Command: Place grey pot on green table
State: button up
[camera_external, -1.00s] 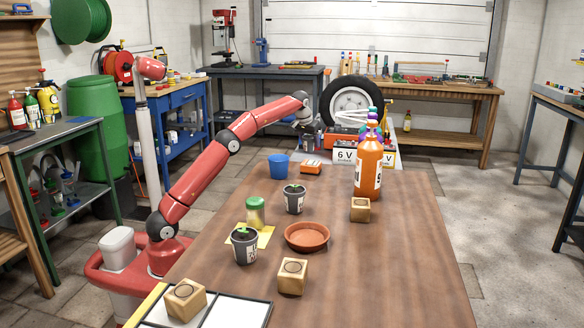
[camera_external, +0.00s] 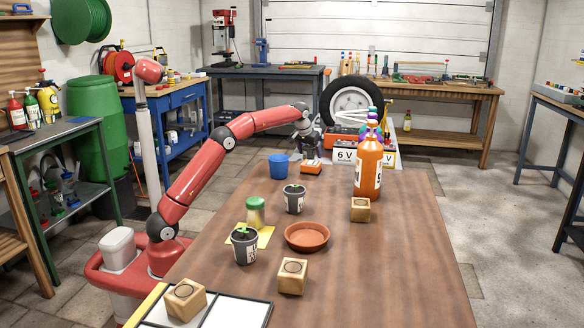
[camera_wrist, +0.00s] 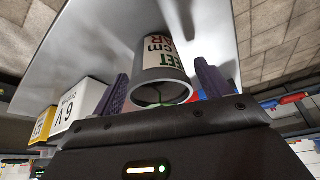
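A grey pot (camera_wrist: 163,68) with a white lettered label is between the two purple fingers of my gripper (camera_wrist: 163,82) in the wrist view. The fingers are close to its sides; whether they press on it is unclear. In the external view my gripper (camera_external: 308,146) is at the far end of the brown table, and the pot cannot be made out clearly there. Two other grey pots with green seedlings stand on the brown table, one nearer (camera_external: 244,247) and one farther (camera_external: 295,201). A table with a green frame (camera_external: 109,170) and dark top stands at the left.
A 6 V battery box (camera_wrist: 92,99) is near my gripper.

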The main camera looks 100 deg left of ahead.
jog(key=v, duration=1.2)
jog(key=shift+r, duration=0.15)
